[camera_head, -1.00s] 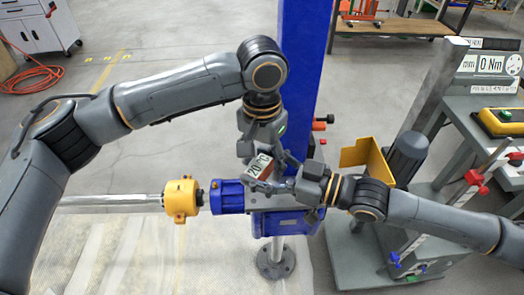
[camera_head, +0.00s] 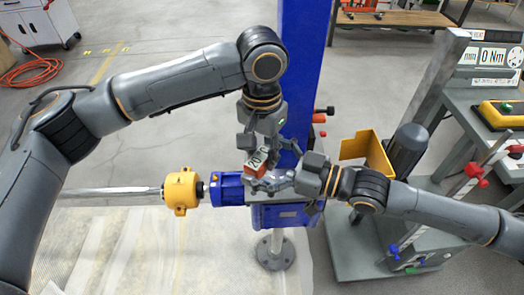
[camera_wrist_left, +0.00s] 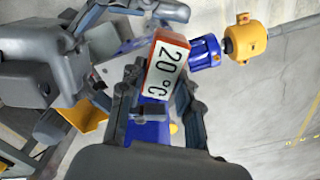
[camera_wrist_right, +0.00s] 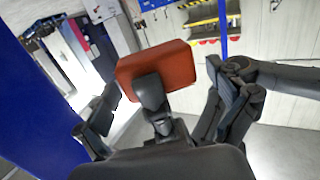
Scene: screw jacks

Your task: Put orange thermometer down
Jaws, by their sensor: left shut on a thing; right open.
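The orange thermometer (camera_head: 255,163) has a white face reading 20°C; the face also shows in the left wrist view (camera_wrist_left: 164,72). My left gripper (camera_head: 258,152) points down and is shut on the thermometer. My right gripper (camera_head: 270,184) comes in from the right and is open, close beside the thermometer. In the right wrist view the orange back of the thermometer (camera_wrist_right: 157,66) is between the spread fingers of my right gripper (camera_wrist_right: 165,100), with a dark finger of my left gripper in front of it. I cannot tell whether the right fingers touch it.
A blue motor (camera_head: 228,189) and a yellow coupling (camera_head: 181,194) on a shaft sit just left of the grippers. A blue column (camera_head: 304,60) rises behind. A machine with a yellow guard (camera_head: 368,153) and a dark motor (camera_head: 408,150) stands on the right.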

